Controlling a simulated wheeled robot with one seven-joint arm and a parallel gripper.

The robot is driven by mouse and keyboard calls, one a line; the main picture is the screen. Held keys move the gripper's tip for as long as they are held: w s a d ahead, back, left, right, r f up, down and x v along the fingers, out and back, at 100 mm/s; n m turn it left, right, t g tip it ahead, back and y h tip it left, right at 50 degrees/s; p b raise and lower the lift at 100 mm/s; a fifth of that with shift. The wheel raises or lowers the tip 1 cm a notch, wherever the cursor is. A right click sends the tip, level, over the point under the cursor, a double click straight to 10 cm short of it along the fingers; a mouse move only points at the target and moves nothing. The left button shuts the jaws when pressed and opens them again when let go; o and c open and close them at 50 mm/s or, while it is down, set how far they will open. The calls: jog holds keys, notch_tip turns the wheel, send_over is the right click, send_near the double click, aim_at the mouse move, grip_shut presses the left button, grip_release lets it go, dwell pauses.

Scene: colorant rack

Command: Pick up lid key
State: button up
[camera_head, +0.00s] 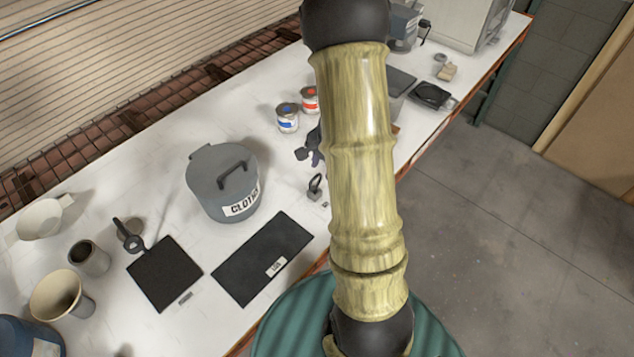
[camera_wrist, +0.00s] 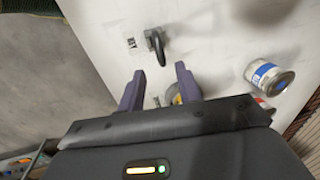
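The lid key is a small dark grey piece with a loop (camera_head: 315,187), lying on the white bench beside a small printed label. In the wrist view the lid key (camera_wrist: 157,44) is just beyond the fingertips, with the label to its left. My gripper (camera_wrist: 159,72) is open, its two dark purple fingers apart with nothing held between them. In the head view my gripper (camera_head: 309,150) shows partly behind my arm, farther along the bench than the key. The key looks apart from both fingers.
A grey lidded bin marked as for cloths (camera_head: 222,185) stands left of the key. Blue-labelled (camera_head: 288,118) and red-labelled (camera_head: 310,99) cans stand beyond. A dark mat (camera_head: 263,258) lies in front, and another dark mat (camera_head: 165,273) lies left. Bench is clear around the key.

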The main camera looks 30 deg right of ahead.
aim_at(319, 175)
jog(key=f, duration=0.3)
jog(key=f+p, duration=0.1)
jog(key=f, duration=0.1)
jog(key=shift+w+a, duration=0.2)
jog(key=shift+w, duration=0.2)
grip_shut()
dwell(0.4)
